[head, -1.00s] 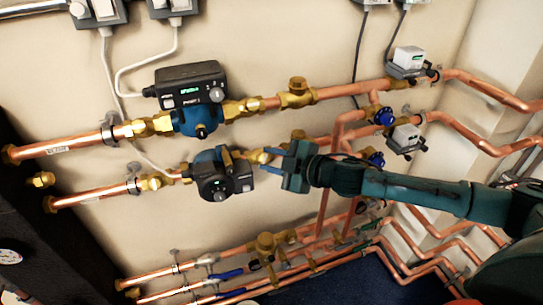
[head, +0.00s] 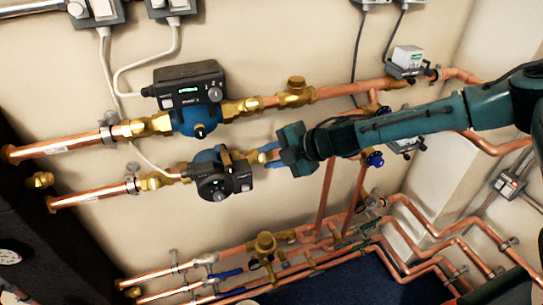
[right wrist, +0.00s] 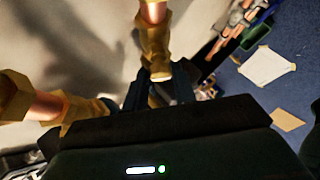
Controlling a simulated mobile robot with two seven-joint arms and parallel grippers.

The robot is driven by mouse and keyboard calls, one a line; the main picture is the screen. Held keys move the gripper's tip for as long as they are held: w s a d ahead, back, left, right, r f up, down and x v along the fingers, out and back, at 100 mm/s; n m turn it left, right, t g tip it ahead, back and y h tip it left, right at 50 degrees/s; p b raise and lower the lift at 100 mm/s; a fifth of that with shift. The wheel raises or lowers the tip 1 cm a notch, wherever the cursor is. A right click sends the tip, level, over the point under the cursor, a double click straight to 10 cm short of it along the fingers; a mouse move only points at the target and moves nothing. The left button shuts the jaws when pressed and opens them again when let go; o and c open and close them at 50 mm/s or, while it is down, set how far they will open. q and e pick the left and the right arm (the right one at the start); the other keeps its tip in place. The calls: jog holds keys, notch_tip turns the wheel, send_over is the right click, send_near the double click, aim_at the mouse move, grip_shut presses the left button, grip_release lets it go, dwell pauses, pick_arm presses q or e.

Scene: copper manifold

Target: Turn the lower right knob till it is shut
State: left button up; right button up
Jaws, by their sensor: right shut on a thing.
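The lower pump (head: 222,174), black and blue, sits on the lower copper pipe. A brass valve fitting (head: 255,157) joins its right side. My right gripper (head: 268,152) is at this fitting, its blue-grey fingers closed at the place of the lower right knob. The knob is mostly hidden by the fingers and gripper body. In the right wrist view, the fingers (right wrist: 155,95) close around a small part just below a brass fitting (right wrist: 154,55). The knob's angle cannot be made out. My left gripper is not in view.
The upper pump (head: 190,95) and its copper pipe run just above the gripper. A blue valve handle (head: 374,159) lies under my right arm. Several lower pipes (head: 165,278) run near the floor. A bare wall (head: 265,210) lies below the gripper.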

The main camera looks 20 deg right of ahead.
jog(key=shift+a+n, duration=0.1)
jog(key=shift+n, duration=0.2)
dwell(0.4)
jog(key=o, duration=0.7)
